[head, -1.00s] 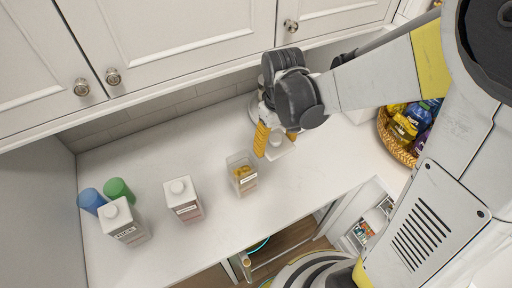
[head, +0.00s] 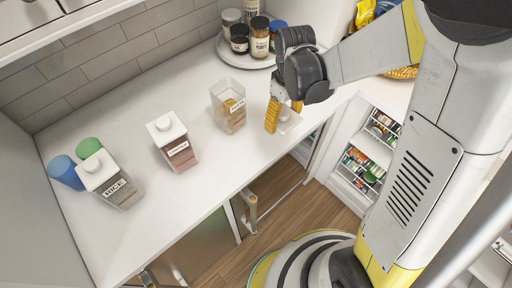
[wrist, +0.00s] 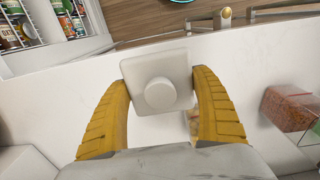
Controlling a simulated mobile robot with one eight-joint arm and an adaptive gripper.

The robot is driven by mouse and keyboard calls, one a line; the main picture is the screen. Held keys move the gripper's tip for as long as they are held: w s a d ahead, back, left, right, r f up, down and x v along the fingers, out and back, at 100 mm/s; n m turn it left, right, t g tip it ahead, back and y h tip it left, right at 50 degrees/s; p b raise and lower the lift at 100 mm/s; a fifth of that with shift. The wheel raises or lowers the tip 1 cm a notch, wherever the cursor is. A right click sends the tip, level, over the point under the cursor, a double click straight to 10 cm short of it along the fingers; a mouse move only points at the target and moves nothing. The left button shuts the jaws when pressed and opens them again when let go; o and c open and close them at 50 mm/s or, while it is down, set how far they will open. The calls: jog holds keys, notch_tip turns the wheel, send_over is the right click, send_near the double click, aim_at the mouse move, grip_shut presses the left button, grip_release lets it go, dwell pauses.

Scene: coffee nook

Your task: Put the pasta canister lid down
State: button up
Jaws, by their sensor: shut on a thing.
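The pasta canister lid (wrist: 160,80) is a white square with a round knob. My gripper (wrist: 160,92) is shut on it, with a yellow finger on each of two opposite sides. In the head view the lid (head: 287,119) shows at the fingertips of my gripper (head: 283,115), near the counter's front edge. Whether it touches the counter I cannot tell. The pasta canister (head: 229,108), clear and lidless with some yellow pasta in it, stands on the counter just left of my gripper.
A lidded canister with reddish contents (head: 173,143) and a rice canister (head: 110,180) stand to the left, beside blue (head: 66,173) and green (head: 90,149) cups. A round tray (head: 226,50) with several jars is behind. Bare counter lies between the canisters.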

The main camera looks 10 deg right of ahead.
jog(key=b, duration=0.2)
send_over(253, 143)
notch_tip(253, 143, down, 6)
jog(key=shift+a+r, duration=0.1)
jog(key=shift+r, duration=0.1)
jog(key=shift+s+f+b, duration=0.1)
jog(key=shift+f+b, duration=0.4)
jog(key=shift+f, duration=1.4)
jog(key=shift+f, duration=0.2)
jog(key=o, duration=1.1)
jog(key=shift+r, duration=0.1)
